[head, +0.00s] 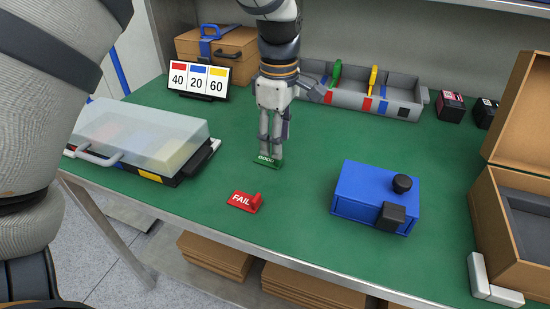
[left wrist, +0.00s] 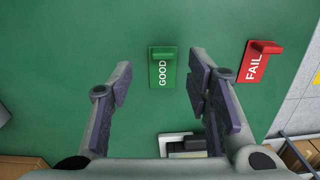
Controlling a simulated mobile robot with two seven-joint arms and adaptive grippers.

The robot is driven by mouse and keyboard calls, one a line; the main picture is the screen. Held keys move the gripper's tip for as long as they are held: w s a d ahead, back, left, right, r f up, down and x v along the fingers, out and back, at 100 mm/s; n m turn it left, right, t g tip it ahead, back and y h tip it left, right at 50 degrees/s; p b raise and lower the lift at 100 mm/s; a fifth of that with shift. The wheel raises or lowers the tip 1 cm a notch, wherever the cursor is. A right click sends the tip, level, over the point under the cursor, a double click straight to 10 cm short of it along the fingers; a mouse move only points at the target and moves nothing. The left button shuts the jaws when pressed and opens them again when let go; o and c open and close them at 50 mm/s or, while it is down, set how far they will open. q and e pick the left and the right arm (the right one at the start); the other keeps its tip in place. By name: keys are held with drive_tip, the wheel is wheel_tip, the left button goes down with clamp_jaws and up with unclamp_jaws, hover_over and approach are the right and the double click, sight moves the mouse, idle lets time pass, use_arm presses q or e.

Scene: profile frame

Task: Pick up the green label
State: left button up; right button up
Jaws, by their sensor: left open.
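The green label (head: 268,162) marked GOOD lies on the green tabletop near the middle. In the left wrist view the green label (left wrist: 162,75) is flat with a raised tab at one end. My left gripper (head: 272,150) points down just above it and hides part of it in the head view. In the left wrist view the left gripper (left wrist: 160,78) is open, with one finger on either side of the label and a gap to each. I cannot tell the exact height above the table. My right gripper is not in view.
A red FAIL label (head: 245,202) lies nearby, toward the front edge. A blue box (head: 365,195) with black knobs stands to the right, a clear-lidded case (head: 135,135) to the left. A grey tray (head: 405,95) is behind. An open brown case (head: 490,225) stands far right.

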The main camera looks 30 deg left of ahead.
use_arm(q)
drive_tip(key=f, duration=0.3)
drive_tip(key=shift+s+d+f, duration=0.15)
drive_tip(key=shift+s+d, duration=0.05)
drive_tip(key=shift+s, duration=0.1)
drive_tip(key=shift+w+f, duration=0.15)
drive_tip(key=shift+f, duration=0.2)
drive_tip(key=c, duration=0.8)
drive_tip(key=shift+c, duration=0.2)
